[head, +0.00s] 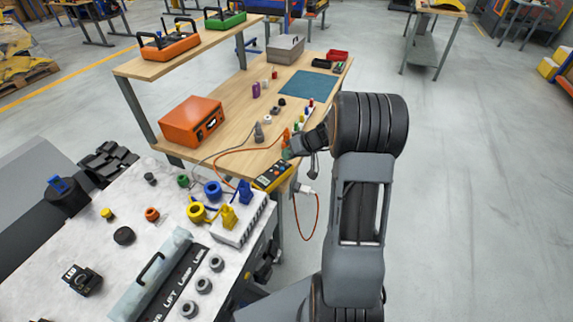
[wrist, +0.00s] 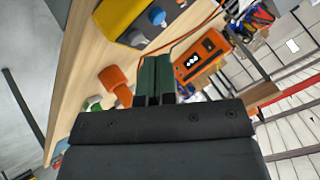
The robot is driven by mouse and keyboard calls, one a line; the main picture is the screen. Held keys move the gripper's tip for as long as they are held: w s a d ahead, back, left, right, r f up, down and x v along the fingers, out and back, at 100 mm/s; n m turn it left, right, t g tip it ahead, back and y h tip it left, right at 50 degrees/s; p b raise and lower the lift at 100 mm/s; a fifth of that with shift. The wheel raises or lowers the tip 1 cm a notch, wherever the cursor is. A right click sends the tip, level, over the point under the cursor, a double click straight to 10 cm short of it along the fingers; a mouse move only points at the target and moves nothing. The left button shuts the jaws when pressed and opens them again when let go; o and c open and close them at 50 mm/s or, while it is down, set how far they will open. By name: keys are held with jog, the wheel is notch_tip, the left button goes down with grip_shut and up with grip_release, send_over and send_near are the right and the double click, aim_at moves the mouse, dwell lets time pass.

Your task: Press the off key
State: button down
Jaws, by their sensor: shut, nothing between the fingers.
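A yellow and dark handheld device (head: 272,177) lies on the near edge of the wooden bench. I cannot make out a key marked off in either view. My gripper (head: 288,154) is just above and behind the device in the head view. In the wrist view my gripper (wrist: 155,62) has its two dark green fingers together, empty, apart from the device in the picture.
An orange box (head: 192,121) stands on the wooden bench (head: 222,127); it also shows in the wrist view (wrist: 201,56). An orange cable (head: 232,153) runs past the device and hangs over the edge. A grey panel (head: 115,255) with several knobs and plugs is at lower left.

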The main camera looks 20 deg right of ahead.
aim_at(288, 163)
jog(key=shift+f+b, duration=0.8)
jog(key=shift+b, duration=0.6)
dwell(0.6)
jog(key=shift+r, duration=0.1)
dwell(0.3)
jog(key=shift+r, duration=0.7)
jog(key=shift+r, duration=0.1)
jog(key=shift+r+p, duration=1.2)
jog(key=shift+r, duration=1.25)
